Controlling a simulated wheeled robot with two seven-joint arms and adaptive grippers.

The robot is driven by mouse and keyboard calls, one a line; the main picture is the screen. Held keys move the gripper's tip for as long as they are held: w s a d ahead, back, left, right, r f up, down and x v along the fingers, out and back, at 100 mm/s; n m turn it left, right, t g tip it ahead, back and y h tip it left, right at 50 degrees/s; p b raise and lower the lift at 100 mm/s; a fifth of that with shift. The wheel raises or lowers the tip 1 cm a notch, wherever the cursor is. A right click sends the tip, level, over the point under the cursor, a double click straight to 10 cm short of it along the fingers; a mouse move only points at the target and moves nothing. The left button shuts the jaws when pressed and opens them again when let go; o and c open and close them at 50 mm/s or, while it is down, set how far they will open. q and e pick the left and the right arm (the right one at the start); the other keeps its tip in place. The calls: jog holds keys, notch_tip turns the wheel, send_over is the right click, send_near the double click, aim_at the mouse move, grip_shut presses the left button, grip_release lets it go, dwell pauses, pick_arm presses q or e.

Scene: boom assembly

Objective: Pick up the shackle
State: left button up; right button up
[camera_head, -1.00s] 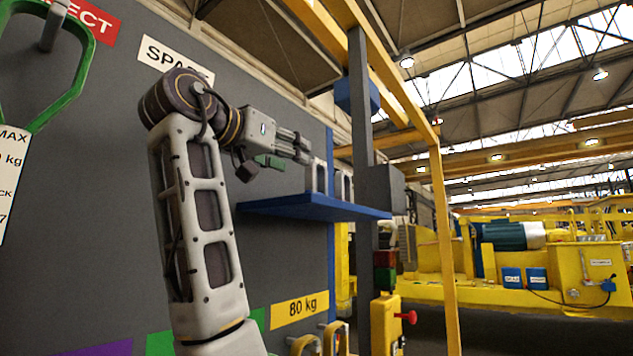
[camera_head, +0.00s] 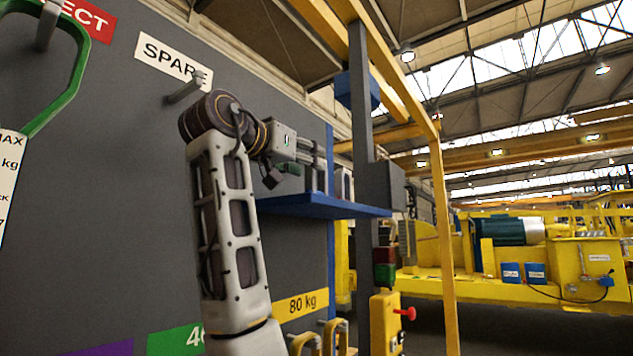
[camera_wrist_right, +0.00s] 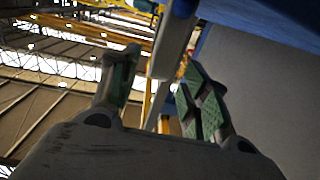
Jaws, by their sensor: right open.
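Two grey upright loop-like pieces stand on the blue shelf (camera_head: 320,207): the nearer one (camera_head: 322,180) and another (camera_head: 344,184) to its right. They look like shackles, but I cannot be sure which one is the shackle. My right gripper (camera_head: 318,157) is just above the shelf, at the nearer piece, partly hidden by its own wrist. In the right wrist view my gripper (camera_wrist_right: 160,72) has its green-padded fingers spread. A grey bar (camera_wrist_right: 172,45) shows between and beyond them; I cannot tell whether it touches them. My left gripper is out of view.
The grey board carries a SPARE sign (camera_head: 173,61) with an empty peg (camera_head: 185,89). A green loop (camera_head: 66,85) hangs at the upper left. Yellow loops (camera_head: 306,342) hang below the 80 kg label (camera_head: 300,305). A grey post (camera_head: 361,120) stands right of the shelf.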

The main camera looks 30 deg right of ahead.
aim_at(318, 179)
jog(key=shift+r+p+x, duration=0.15)
jog(key=shift+p+x, duration=0.2)
jog(key=shift+x, duration=0.4)
jog(key=shift+r+p+x, duration=0.1)
jog(key=shift+p+x, duration=0.25)
jog(key=shift+x, duration=1.45)
jog(key=shift+f, duration=0.1)
jog(key=shift+a, duration=0.1)
jog(key=shift+c, duration=0.2)
grip_shut()
